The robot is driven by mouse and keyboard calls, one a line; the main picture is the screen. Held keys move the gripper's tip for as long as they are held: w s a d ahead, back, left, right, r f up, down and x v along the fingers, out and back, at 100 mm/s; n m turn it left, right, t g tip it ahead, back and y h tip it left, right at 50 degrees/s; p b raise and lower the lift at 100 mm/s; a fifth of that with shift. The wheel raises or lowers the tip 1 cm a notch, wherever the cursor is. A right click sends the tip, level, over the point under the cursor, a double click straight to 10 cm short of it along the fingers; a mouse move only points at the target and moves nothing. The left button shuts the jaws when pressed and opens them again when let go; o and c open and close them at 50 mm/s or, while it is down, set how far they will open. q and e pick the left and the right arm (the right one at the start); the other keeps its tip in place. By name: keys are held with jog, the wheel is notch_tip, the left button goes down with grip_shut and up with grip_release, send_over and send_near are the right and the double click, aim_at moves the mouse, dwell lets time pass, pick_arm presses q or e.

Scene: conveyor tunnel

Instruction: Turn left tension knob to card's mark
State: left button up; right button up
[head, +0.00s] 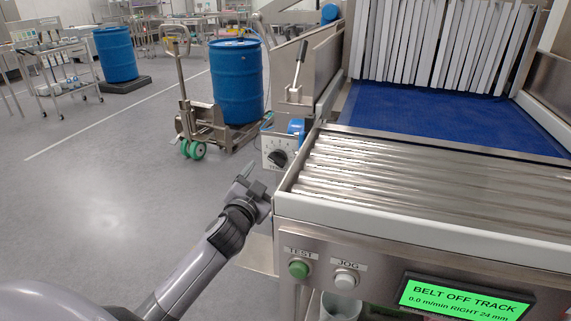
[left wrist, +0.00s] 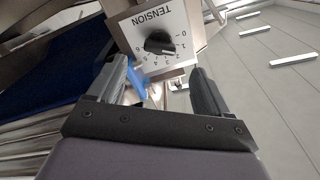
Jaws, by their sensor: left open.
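The black tension knob (head: 277,157) sits on a pale dial plate (head: 268,144) at the left side of the conveyor frame. In the left wrist view the knob (left wrist: 158,43) is upside down on the plate (left wrist: 146,20) marked TENSION, with a numbered scale around it. Its pointer seems to lie toward the low numbers, but I cannot read it exactly. My left gripper (head: 247,178) is open and empty, below and left of the knob. In the left wrist view its fingers (left wrist: 160,82) are spread, with the knob beyond them. I cannot make out a card. My right gripper is out of view.
The roller bed (head: 390,165) and its white front rail (head: 420,220) stand right of my left gripper. A display (head: 465,298) reads BELT OFF TRACK, RIGHT 24 mm. TEST (head: 299,269) and JOG (head: 346,279) buttons sit below the rail.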

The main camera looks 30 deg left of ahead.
aim_at(275, 163)
pick_arm(q)
jog(key=shift+x, duration=3.45)
jog(key=shift+d, duration=0.1)
jog(key=c, duration=1)
